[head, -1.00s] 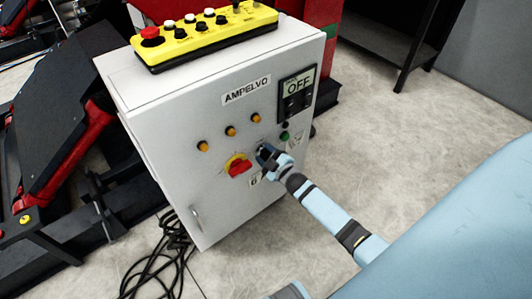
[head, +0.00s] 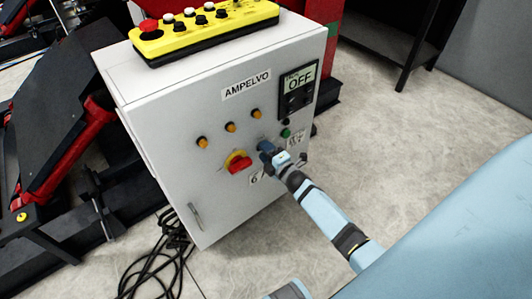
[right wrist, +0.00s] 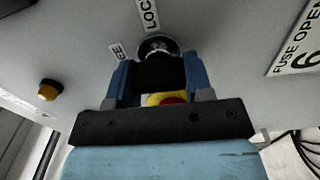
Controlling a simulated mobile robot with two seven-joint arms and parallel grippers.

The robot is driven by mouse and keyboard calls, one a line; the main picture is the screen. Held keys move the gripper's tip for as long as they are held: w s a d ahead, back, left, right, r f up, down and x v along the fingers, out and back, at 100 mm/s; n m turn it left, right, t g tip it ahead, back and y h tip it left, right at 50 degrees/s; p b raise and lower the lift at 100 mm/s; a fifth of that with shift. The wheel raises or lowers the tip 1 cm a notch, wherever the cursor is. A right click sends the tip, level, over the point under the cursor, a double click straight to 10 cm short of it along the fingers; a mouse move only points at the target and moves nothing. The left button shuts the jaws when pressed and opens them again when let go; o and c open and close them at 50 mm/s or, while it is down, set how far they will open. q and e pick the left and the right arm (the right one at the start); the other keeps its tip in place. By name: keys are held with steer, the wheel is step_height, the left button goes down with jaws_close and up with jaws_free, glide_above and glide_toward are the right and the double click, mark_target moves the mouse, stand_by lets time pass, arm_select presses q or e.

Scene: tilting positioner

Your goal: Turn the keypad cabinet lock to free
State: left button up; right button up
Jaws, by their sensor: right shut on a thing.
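The keypad cabinet (head: 165,130) stands in the middle of the head view, grey-white, with a keypad display (head: 298,85) reading OFF. My right gripper (head: 264,146) is at its front panel, right of the red and yellow rotary switch (head: 238,162). In the right wrist view my right gripper (right wrist: 158,78) has both fingers around a dark part of the lock, in front of the chrome lock collar (right wrist: 158,46). A label starting LOC (right wrist: 149,14) and a smaller, partly readable label (right wrist: 117,52) sit beside the collar. The lock's pointing direction is hidden by the fingers.
Amber lamps (head: 230,127) and a green button (head: 286,133) sit close to my right gripper. A yellow button box (head: 205,30) lies on top of the cabinet. Black cables (head: 155,262) lie on the floor at lower left. Open floor (head: 430,170) lies to the right.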

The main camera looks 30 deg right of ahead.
steer(key=shift+n, duration=0.3)
steer(key=o, duration=0.9)
arm_select(q)
steer(key=shift+a+p, duration=0.2)
steer(key=shift+p, duration=0.65)
arm_select(e)
steer(key=s, duration=0.9)
steer(key=s+d, duration=0.1)
steer(key=s, duration=0.3)
steer(key=shift+s, duration=0.4)
